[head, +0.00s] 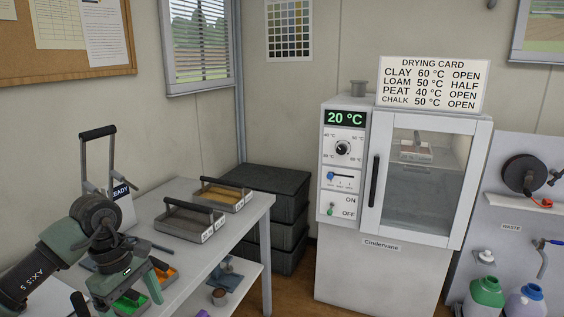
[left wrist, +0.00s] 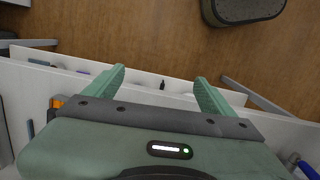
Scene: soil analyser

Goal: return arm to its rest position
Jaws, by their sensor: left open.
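My left arm (head: 35,265) comes in from the left in the head view, over the front of the white bench. My left gripper (head: 126,298) is green, points downward and is open. In the left wrist view the gripper (left wrist: 160,76) has its two fingers wide apart with nothing between them. The wood floor and the bench's edge lie beyond the fingers. My right arm and right gripper are not in view.
Dark crates (head: 268,182) stand behind. The closed drying oven (head: 418,185) reads 20 °C, with a tray inside.

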